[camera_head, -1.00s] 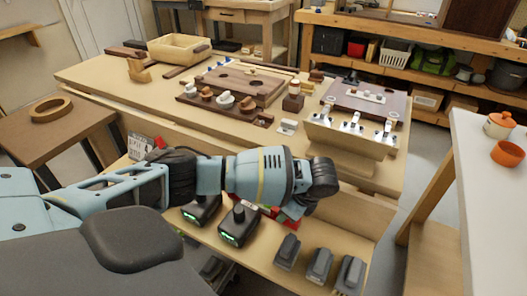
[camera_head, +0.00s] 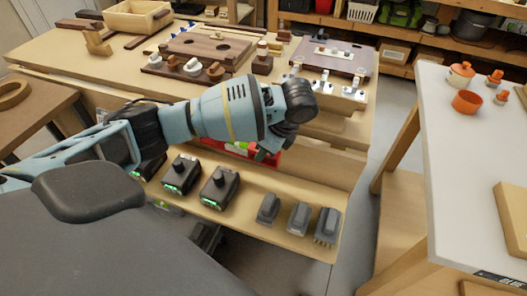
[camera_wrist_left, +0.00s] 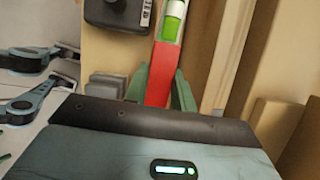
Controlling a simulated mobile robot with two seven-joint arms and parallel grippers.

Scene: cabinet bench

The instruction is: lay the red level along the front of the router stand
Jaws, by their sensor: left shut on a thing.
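The red level shows in part in the head view (camera_head: 236,148), behind my left wrist, low along the front of the bench. In the left wrist view the red level (camera_wrist_left: 159,75) has a bright green vial and runs up from between the green fingers. My left gripper (camera_head: 262,153) is shut on it, and its fingers also show in the left wrist view (camera_wrist_left: 158,90). The level's far end is hidden. I cannot tell for sure which thing is the router stand; a dark wooden board with metal clamps (camera_head: 333,62) stands at the bench's back right. My right gripper is not in view.
A wooden board with round holes (camera_head: 208,47) lies on the bench. A white table (camera_head: 465,150) with orange pots (camera_head: 467,102) stands at right.

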